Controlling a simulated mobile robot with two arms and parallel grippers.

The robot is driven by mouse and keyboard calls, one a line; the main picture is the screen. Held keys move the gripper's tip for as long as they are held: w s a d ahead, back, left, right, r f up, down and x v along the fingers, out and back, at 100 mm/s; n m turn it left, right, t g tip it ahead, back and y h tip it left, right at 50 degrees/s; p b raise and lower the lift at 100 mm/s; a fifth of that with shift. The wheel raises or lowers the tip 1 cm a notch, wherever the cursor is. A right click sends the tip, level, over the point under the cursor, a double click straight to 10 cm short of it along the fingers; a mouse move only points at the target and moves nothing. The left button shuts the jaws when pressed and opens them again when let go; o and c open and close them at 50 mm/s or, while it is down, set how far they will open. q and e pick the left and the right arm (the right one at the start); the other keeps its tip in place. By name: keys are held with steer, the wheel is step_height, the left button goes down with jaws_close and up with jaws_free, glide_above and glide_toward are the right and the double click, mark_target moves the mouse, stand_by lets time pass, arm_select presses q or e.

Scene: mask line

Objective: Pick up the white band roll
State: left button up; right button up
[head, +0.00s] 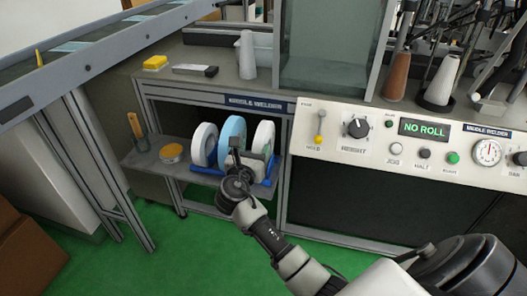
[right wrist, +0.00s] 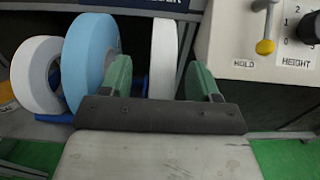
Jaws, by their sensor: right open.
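Three rolls stand upright on a blue holder (head: 263,178) on the lower shelf: a white roll on the left (head: 202,148), a light blue roll (head: 230,135) in the middle and a white roll on the right (head: 264,134). My right gripper (head: 247,162) is open in front of the rolls and hides parts of the blue and right white ones. In the right wrist view, the right white roll (right wrist: 163,50) shows beyond and between my two green fingers; contact is not visible. The blue roll (right wrist: 86,55) and left white roll (right wrist: 35,72) are left of the fingers. My left gripper is not in view.
The shelf (head: 145,158) also holds a yellow-topped round tin (head: 171,153) and a wooden-handled brush (head: 137,130). The worktop edge is above the rolls. The control panel (head: 400,140) is close on the right, with the hold lever (right wrist: 265,45) near the right finger.

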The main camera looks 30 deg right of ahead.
mark_target(258, 146)
steer(key=x, duration=0.4)
steer(key=shift+d+f+b, duration=0.35)
steer(key=shift+b, duration=0.05)
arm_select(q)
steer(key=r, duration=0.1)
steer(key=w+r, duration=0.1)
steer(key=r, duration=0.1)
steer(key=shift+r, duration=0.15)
arm_select(e)
jaws_close()
